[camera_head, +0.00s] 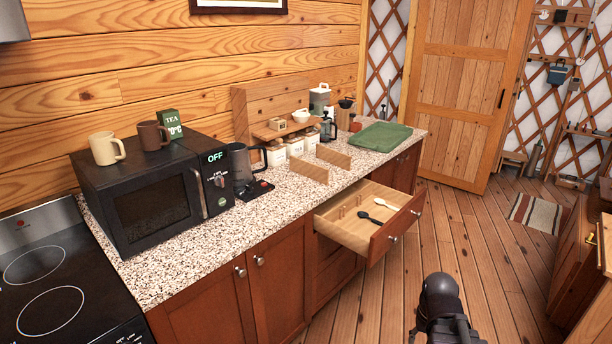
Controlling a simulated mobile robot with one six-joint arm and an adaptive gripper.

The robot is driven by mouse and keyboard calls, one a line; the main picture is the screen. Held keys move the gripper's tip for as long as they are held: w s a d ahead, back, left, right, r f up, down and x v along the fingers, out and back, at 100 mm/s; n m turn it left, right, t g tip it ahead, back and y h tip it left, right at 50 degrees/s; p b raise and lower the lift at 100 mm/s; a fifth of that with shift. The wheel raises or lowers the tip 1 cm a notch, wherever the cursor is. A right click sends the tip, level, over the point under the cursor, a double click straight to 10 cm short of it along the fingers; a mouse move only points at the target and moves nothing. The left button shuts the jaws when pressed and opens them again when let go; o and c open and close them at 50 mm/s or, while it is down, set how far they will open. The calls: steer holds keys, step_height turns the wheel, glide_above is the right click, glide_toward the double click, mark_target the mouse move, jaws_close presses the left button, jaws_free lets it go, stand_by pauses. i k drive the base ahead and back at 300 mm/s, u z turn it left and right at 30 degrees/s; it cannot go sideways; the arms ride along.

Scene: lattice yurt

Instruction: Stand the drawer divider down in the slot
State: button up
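Two light wooden boards stand on edge on the speckled counter; either could be the drawer divider. One is the nearer board (308,168), the other the farther board (333,157). The drawer (336,229) below is pulled open. Small wooden uprights (347,208) stand inside it, seemingly forming the slot; the gap itself is too small to make out. A black spoon (376,218) and a pale spoon (385,203) lie in the drawer. A black part of my arm shows at the bottom, right of centre, apart from the drawer. My gripper's fingers are not in view.
The drawer front (397,229) juts into the aisle. The plank floor (455,240) right of it is clear up to a striped rug (535,213).

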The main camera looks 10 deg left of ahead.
mark_target(338, 219)
steer(key=u, duration=0.4)
steer(key=i, duration=1.95)
steer(key=z, duration=0.1)
